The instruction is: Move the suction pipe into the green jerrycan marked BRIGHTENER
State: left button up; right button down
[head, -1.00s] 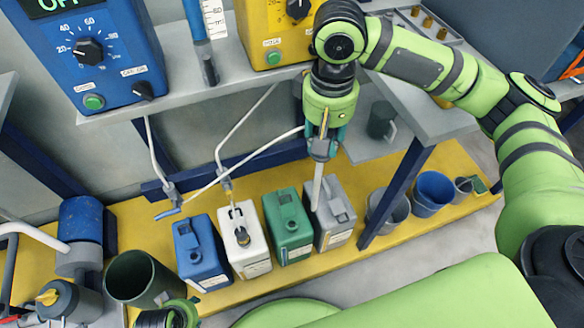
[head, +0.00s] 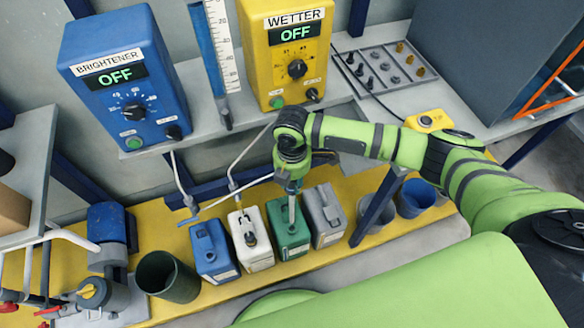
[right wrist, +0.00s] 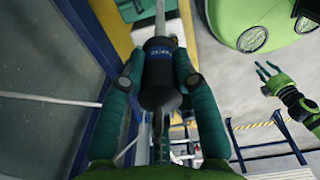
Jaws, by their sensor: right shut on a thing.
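My right gripper (head: 291,187) is shut on the suction pipe (head: 291,210), above the green jerrycan (head: 290,238). The pipe points down and its lower end meets the can's top; I cannot tell how deep it reaches. In the right wrist view my right gripper's fingers (right wrist: 159,75) clasp the pipe's dark labelled head (right wrist: 160,92), with the pale tube (right wrist: 159,18) beyond it. The can's label is not legible. My left gripper (right wrist: 267,75) shows only in the right wrist view, with its fingers apart and empty.
The green can stands between a white jerrycan (head: 250,240) and a grey jerrycan (head: 323,215) on the yellow platform (head: 210,288); a blue jerrycan (head: 212,250) is further left. A shelf edge and navy post (head: 372,210) stand close right.

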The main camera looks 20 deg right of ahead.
pick_arm(q)
jog(key=shift+s, duration=0.3)
pick_arm(e)
jog(key=shift+f, duration=0.1)
